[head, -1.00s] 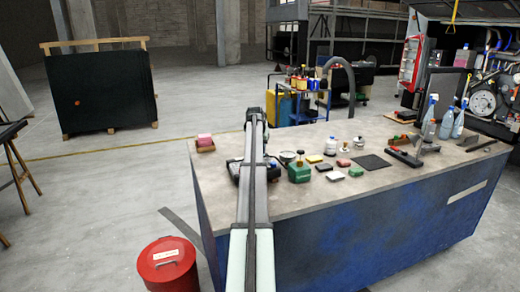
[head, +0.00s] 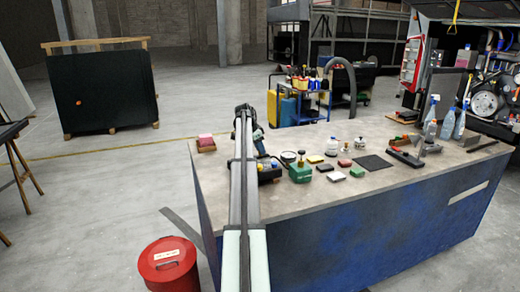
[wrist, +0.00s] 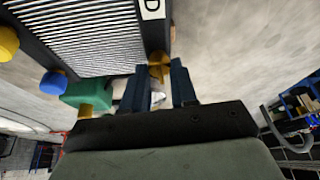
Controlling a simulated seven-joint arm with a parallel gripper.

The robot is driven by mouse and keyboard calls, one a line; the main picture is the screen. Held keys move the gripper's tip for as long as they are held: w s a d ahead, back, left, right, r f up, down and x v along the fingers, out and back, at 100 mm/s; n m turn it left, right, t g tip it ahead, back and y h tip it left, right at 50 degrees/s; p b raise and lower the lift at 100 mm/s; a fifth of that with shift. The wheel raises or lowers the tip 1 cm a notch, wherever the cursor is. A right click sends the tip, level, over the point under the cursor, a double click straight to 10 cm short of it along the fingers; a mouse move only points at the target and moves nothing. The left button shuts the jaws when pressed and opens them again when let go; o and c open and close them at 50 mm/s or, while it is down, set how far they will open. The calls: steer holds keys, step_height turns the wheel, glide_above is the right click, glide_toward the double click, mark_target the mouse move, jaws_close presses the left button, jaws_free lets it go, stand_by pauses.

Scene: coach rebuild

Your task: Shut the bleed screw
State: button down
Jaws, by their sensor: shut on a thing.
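In the wrist view a small brass-yellow screw head (wrist: 158,66), which looks like the bleed screw, sits at the edge of a black-framed unit with pale fins (wrist: 85,38). My gripper (wrist: 158,75) has its two dark blue fingers closed on it, one on each side. Some of the screw is hidden between the fingers, so its turn angle is hard to read. In the head view my arm covers most of the gripper and the screw; a dark part of the unit (head: 268,172) shows just right of the arm on the bench.
Beside the finned unit are a yellow knob (wrist: 8,42), a blue knob (wrist: 53,82) and a green block (wrist: 86,93). On the bench (head: 330,205) stand a green box (head: 300,173), small blocks and, farther right, spray bottles (head: 446,125). A red bin (head: 168,265) stands on the floor.

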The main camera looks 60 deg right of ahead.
steer(key=shift+m+g, duration=0.3)
steer(key=shift+m, duration=0.4)
steer(key=c, duration=0.9)
jaws_free()
steer(key=shift+y, duration=0.3)
steer(key=v, duration=1.4)
steer(key=shift+a+f, duration=0.1)
